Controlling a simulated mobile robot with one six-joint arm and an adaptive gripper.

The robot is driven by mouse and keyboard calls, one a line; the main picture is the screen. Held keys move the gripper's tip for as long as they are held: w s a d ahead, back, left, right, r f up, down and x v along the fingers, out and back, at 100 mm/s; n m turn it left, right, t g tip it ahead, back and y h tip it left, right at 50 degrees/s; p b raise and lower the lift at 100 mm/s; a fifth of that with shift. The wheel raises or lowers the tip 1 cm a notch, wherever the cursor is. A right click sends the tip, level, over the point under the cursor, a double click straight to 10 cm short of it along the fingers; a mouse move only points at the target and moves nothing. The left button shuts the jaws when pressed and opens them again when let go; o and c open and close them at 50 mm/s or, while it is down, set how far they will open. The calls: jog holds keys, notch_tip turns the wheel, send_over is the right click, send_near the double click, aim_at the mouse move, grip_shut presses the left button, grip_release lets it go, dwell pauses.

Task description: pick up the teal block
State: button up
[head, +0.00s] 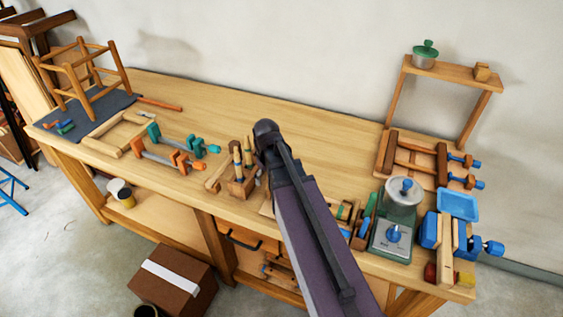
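Small coloured pieces lie on the dark grey mat (112,103) at the left end of the bench, under and beside an upturned wooden stool frame. One of them is a small teal-green piece (66,128), which may be the teal block; it is too small to tell its shape for sure. A blue piece and an orange piece lie close to it. My dark arm reaches up over the bench front in the middle of the head view, far to the right of the mat. I cannot make out my gripper's fingers.
The stool frame (82,78) stands over the mat. Orange and teal clamps (168,158) and a tool block (241,185) sit along the front. A green scale (392,238), blue vise (461,234) and wooden rack (395,95) crowd the right. The bench's back middle is clear.

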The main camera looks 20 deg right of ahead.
jog(key=w+d+r+n+p, duration=0.5)
jog(key=w+d+r, duration=0.1)
jog(key=w+d, duration=0.4)
jog(key=shift+w, duration=0.15)
jog(key=shift+f, duration=0.15)
notch_tip(320, 180, down, 8)
jog(key=b, duration=0.8)
jog(key=shift+f+b, duration=0.2)
jog(key=shift+b, duration=0.2)
jog(key=f+b, duration=0.3)
jog(key=shift+w+a+f, duration=0.2)
jog(key=shift+w, duration=0.05)
jog(key=shift+f+b, duration=0.9)
jog(key=shift+b, duration=0.2)
